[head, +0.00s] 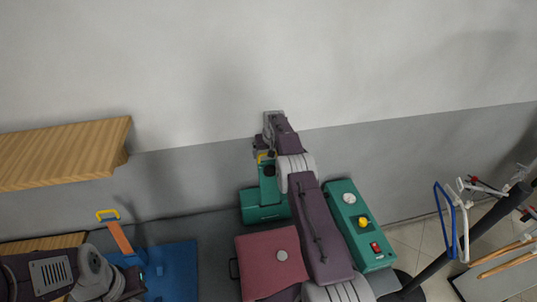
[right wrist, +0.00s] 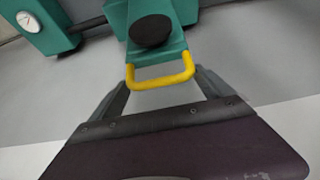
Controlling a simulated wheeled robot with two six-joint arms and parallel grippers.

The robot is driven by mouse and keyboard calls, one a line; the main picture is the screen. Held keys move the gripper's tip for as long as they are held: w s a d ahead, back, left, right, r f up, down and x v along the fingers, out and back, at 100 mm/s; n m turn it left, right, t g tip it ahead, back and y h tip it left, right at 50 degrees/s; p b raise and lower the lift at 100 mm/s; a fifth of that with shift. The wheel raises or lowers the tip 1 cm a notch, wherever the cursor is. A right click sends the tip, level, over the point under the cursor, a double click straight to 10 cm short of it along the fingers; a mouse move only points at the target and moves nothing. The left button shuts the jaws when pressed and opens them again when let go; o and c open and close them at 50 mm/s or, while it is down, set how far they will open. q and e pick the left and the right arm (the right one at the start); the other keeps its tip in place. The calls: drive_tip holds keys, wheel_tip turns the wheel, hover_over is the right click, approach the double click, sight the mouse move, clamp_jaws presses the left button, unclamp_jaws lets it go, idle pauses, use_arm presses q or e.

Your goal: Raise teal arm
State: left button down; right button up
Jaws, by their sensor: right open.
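The teal arm (head: 268,184) stands up from a teal base (head: 262,213) near the wall. It has a round black pad (right wrist: 152,31) and a yellow loop handle (right wrist: 160,75) at its end. My right gripper (head: 266,145) is at the handle. In the right wrist view the open fingers of my right gripper (right wrist: 163,88) stand on either side of the handle; I cannot tell if they touch it. My left arm is at the lower left in the head view, and its fingers do not show.
A teal box (head: 347,236) with a gauge, yellow knob and red switch is right of my right arm. A dark red block (head: 258,256) is below the teal base. An orange arm (head: 121,238) with a blue base (head: 180,268) and a wooden shelf (head: 65,150) are left. Hangers (head: 447,220) hang right.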

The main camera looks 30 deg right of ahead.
drive_tip(key=b+v, duration=0.3)
drive_tip(key=shift+s+a, duration=0.1)
drive_tip(key=shift+s, duration=0.2)
drive_tip(key=v, duration=0.1)
drive_tip(key=b+v, duration=0.1)
drive_tip(key=v, duration=0.3)
drive_tip(key=shift+w+r, duration=0.3)
drive_tip(key=shift+r, duration=0.05)
drive_tip(key=shift+s+r, duration=0.1)
drive_tip(key=shift+s, duration=0.1)
